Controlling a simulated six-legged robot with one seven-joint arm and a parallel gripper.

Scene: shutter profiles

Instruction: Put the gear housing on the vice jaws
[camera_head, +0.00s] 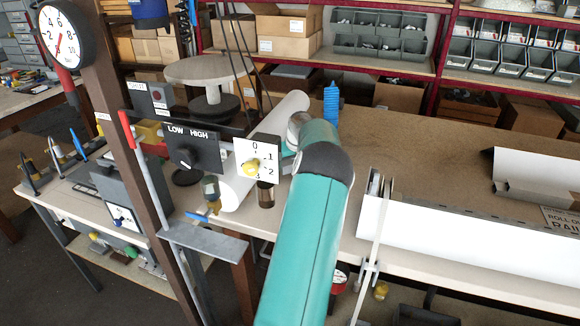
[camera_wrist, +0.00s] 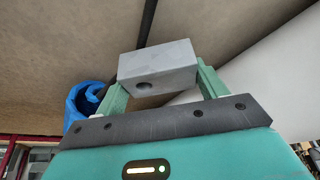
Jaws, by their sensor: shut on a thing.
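In the wrist view a grey block with a dark round hole in its near face, which looks like the gear housing (camera_wrist: 157,60), sits between the green fingers of my gripper (camera_wrist: 161,78). The gripper is shut on it. The block is held clear in front of the dark palm bar, over a brown bench surface. In the head view my teal arm reaches over the bench; the gripper and the block cannot be made out there. I cannot pick out the vice jaws in either view.
A blue ribbed object (camera_head: 331,103) stands on the bench (camera_head: 420,150); blue also shows left of my gripper in the wrist view (camera_wrist: 84,101). A white cylinder (camera_head: 235,178) lies left of my arm. A long white profile (camera_head: 450,240) lies right. A gauge post (camera_head: 125,130) stands left.

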